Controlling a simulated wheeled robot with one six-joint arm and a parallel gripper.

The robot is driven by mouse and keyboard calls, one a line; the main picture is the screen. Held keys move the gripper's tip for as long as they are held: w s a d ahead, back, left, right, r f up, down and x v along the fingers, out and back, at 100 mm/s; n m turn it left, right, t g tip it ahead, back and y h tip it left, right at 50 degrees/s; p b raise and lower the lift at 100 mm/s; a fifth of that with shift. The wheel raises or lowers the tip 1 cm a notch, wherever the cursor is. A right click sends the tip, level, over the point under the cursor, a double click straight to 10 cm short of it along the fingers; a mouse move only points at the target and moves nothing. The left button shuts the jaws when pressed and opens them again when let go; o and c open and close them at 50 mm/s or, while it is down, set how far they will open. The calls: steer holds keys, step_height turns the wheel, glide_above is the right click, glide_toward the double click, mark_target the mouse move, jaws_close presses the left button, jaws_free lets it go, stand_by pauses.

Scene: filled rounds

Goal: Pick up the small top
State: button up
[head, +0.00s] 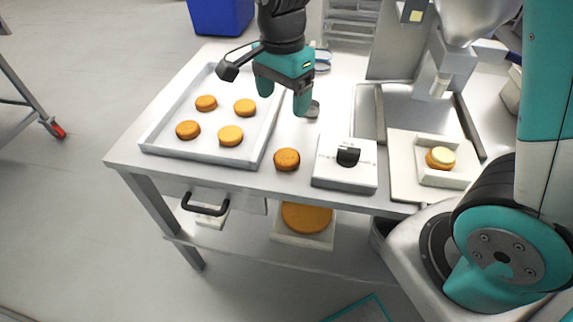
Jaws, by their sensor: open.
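Several small orange-brown rounds, such as one at the tray's front right (230,135), lie in a shallow white tray (160,150) on the left of the table. Another small round (287,159) lies alone on the table, right of the tray. One more round (440,158), pale on top, sits in a white corner holder at the right. I cannot tell for certain which round is the small top. My gripper (283,101) is open and empty, fingers pointing down, behind the lone round and near the tray's right edge.
A white box with a black knob (346,172) stands right of the lone round. A silver machine with a nozzle (440,85) stands over the back right. A larger round (307,217) rests on the lower shelf.

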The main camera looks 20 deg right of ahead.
glide_above(285, 157)
step_height(285, 157, down, 11)
steer(key=shift+w+a+r, duration=0.1)
steer(key=shift+w+r, duration=0.05)
step_height(285, 157, down, 5)
steer(key=shift+f, duration=0.15)
steer(key=c, duration=0.4)
